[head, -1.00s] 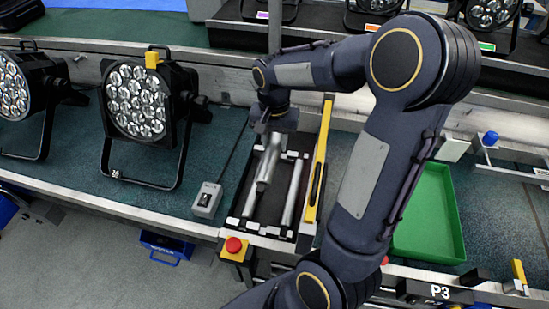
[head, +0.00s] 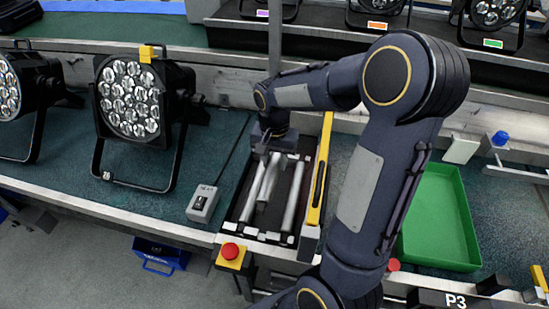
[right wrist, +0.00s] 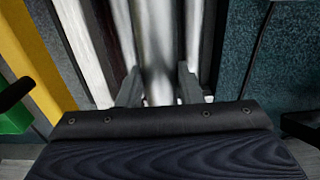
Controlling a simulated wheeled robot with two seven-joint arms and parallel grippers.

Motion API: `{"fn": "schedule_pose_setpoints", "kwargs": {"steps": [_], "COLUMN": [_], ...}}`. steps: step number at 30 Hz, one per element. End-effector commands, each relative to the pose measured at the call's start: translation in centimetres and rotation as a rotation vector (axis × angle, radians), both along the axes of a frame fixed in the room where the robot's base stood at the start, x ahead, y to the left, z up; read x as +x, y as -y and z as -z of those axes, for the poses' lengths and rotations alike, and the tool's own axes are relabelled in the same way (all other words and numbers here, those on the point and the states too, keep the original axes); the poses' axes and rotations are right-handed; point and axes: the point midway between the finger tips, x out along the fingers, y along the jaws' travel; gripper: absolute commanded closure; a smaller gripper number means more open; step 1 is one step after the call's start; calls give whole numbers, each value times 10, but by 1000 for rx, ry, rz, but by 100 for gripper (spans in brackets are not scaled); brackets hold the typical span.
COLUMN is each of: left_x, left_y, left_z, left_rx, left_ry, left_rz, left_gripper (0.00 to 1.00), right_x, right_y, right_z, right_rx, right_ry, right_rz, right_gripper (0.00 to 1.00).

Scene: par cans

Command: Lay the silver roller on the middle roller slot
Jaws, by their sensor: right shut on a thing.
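The silver roller (head: 267,183) is between the fingers of my right gripper (head: 268,157), which is shut on its far end. It lies lengthwise over the middle of the dark roller tray (head: 272,237), between a left roller (head: 250,192) and a right roller (head: 293,198). The middle slot is hidden beneath it, and I cannot tell whether the roller touches it. In the right wrist view, the held roller (right wrist: 157,50) runs between the two fingertips (right wrist: 159,88). My left gripper is not in view.
A yellow bar (head: 320,175) stands along the tray's right side. A red button on a yellow box (head: 231,254) is at its front left. A grey switch box (head: 203,203) lies to the left, and a green bin (head: 437,220) to the right. Stage lights (head: 133,100) stand at left.

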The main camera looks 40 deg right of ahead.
Motion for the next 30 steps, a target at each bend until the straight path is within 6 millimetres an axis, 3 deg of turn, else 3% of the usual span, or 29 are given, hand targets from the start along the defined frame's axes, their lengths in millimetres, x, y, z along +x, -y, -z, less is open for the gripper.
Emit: {"fn": "schedule_pose_setpoints", "kwargs": {"steps": [30], "left_x": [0], "left_y": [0], "left_z": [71], "left_rx": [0], "left_ry": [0], "left_rz": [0], "left_gripper": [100], "right_x": [0], "right_y": [0], "right_z": [85], "right_rx": [0], "right_ry": [1], "right_rz": [0], "right_gripper": [100]}}
